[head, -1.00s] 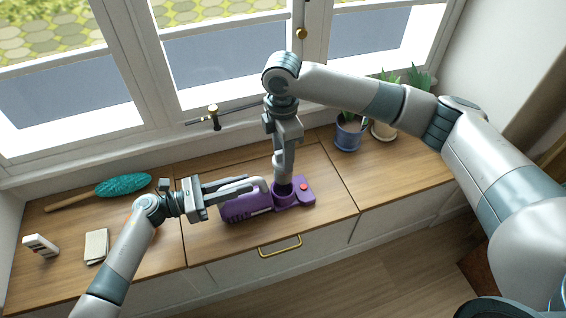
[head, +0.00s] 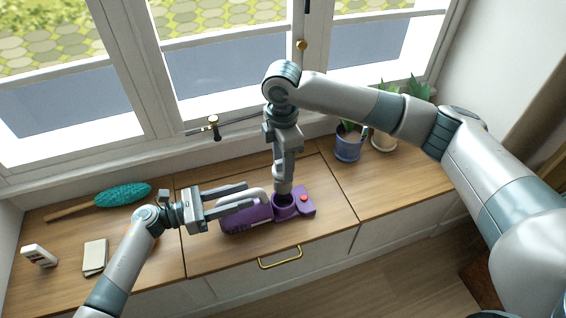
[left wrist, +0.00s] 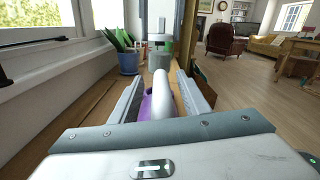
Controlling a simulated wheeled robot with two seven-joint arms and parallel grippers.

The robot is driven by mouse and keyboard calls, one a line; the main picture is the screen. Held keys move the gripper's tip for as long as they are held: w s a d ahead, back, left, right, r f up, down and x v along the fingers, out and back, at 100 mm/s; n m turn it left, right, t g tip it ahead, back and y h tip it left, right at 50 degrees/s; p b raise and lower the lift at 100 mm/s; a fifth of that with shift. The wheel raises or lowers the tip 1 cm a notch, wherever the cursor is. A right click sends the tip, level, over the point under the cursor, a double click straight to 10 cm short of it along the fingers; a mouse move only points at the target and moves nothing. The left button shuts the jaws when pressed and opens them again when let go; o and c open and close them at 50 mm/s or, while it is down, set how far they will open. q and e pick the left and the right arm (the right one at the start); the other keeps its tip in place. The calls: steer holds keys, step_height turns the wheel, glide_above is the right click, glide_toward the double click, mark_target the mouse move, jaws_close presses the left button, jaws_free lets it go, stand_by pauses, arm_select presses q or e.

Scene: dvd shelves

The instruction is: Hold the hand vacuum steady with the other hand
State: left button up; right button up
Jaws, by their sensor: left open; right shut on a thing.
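The hand vacuum, a purple body (head: 247,219) with a pale handle (head: 257,192), lies on the wooden counter. In the left wrist view its handle (left wrist: 164,97) runs between my left fingers, with purple (left wrist: 145,108) below. My left gripper (head: 250,196) is open, one finger on each side of the handle's rear, not closed on it. My right gripper (head: 282,172) comes straight down over the vacuum's round purple collar (head: 284,204), shut on a small grey cylindrical part (head: 284,187). This part stands upright at the collar's dark opening; its lower end is hard to see.
A teal duster (head: 123,195), a notepad (head: 95,257) and a white remote-like thing (head: 39,255) lie on the left. Potted plants, one in a blue pot (head: 348,147), stand at the right. The counter's front edge is close.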

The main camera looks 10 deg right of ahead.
arm_select(q)
steer(key=s+a, duration=0.1)
steer(key=a, duration=1.1)
steer(key=shift+s, duration=0.4)
steer(key=shift+d, duration=0.15)
